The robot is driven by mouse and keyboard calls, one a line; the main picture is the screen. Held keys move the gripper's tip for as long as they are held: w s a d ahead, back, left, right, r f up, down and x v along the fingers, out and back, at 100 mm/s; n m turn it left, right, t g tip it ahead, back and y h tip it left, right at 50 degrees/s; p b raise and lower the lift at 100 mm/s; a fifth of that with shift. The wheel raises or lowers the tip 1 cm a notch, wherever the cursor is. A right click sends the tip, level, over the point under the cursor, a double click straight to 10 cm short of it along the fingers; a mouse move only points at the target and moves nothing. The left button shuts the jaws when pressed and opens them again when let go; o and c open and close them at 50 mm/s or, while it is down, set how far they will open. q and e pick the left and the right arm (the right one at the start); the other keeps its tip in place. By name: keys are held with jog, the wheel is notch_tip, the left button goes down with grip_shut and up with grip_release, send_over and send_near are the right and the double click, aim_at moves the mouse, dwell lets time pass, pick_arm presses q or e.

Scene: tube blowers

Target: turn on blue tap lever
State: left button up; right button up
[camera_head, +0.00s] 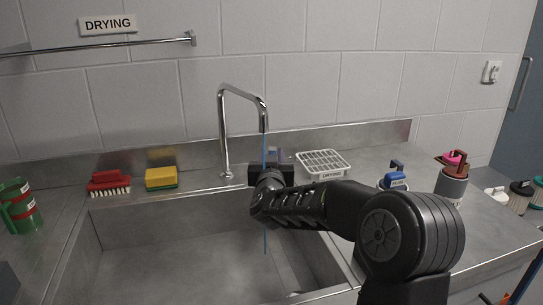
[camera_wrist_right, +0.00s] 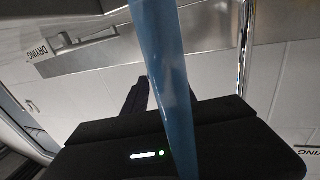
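A chrome tap (camera_head: 224,130) stands at the back of the sink, its spout bent over the basin. A thin blue stream (camera_head: 265,230) runs straight down from the spout; it crosses the right wrist view as a wide blue band (camera_wrist_right: 165,70). My right gripper (camera_head: 272,158) is at the back rim of the sink, behind the stream and right of the tap post. Its dark fingers (camera_wrist_right: 165,95) show partly behind the band, which hides the gap between them. I cannot make out the blue lever; a small bluish-grey piece shows just above the gripper. My left gripper is out of view.
A red brush (camera_head: 109,183) and a yellow sponge (camera_head: 161,178) lie left on the back rim. A white drying rack (camera_head: 324,163) stands right of my gripper. Blue-topped and pink-topped items stand further right. The sink basin (camera_head: 190,255) is empty.

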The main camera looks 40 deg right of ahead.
jog(key=shift+s, duration=0.1)
jog(key=v, duration=0.7)
jog(key=shift+s+a, duration=0.2)
jog(key=shift+a, duration=0.05)
jog(key=shift+f, duration=0.1)
